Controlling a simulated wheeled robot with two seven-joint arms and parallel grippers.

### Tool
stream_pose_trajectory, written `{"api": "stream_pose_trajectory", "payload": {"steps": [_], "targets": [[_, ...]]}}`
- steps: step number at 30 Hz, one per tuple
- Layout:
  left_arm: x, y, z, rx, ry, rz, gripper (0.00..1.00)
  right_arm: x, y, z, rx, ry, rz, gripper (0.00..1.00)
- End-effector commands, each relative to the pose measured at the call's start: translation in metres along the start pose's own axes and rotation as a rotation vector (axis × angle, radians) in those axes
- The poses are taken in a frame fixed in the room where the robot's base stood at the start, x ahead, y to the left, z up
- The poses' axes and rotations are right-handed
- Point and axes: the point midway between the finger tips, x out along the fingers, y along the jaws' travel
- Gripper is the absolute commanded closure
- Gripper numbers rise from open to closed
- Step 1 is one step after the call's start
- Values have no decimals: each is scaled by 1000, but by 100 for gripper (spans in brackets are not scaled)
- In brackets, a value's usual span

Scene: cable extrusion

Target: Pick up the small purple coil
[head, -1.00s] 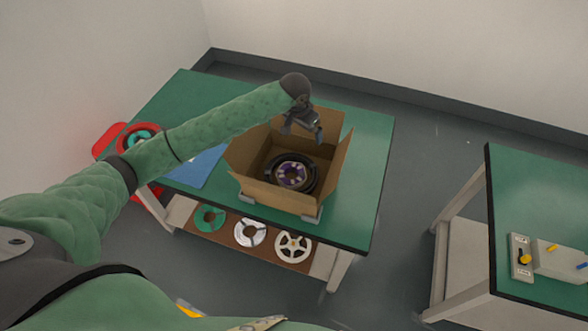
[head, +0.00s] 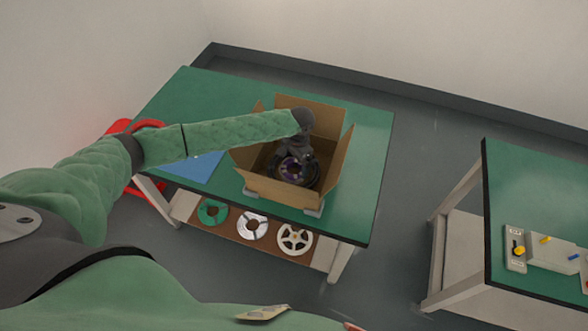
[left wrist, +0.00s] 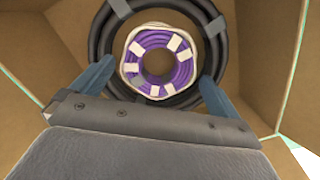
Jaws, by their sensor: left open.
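The small purple coil (left wrist: 157,60), bound with white bands, lies inside a larger black coil (left wrist: 98,45) in an open cardboard box. In the head view the purple coil (head: 291,170) is partly hidden by my left gripper. My left gripper (left wrist: 155,78) is open over the coils, its two blue fingers at either side of the purple coil, over the black one. In the head view my left gripper (head: 300,160) reaches down into the box. I cannot tell whether the fingers touch anything. My right gripper is not in view.
The cardboard box (head: 335,165) has raised flaps and stands on a green table (head: 365,190). A blue sheet (head: 195,168) lies left of it. Several reels, including a green reel (head: 212,213), sit on the shelf below. A second table (head: 540,190) stands at right.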

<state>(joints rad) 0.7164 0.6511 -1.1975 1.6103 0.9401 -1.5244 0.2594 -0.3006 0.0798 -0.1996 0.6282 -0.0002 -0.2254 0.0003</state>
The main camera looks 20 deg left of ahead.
Motion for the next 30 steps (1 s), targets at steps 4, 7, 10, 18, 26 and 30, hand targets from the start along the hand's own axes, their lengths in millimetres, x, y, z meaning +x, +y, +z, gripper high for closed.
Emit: {"api": "stream_pose_trajectory", "payload": {"steps": [4, 7, 10, 18, 26, 30], "targets": [[10, 0, -1, 0, -3, 1, 0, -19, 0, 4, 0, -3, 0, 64], [23, 0, -1, 0, -3, 0, 0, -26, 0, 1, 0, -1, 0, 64], [34, 0, -2, 0, -1, 0, 0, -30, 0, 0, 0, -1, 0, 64], [42, 0, -2, 0, 0, -1, 0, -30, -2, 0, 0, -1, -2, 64], [41, 0, -2, 0, 0, 0, 37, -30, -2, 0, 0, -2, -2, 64], [41, 0, -2, 0, 0, 0, 39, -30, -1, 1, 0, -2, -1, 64]]}}
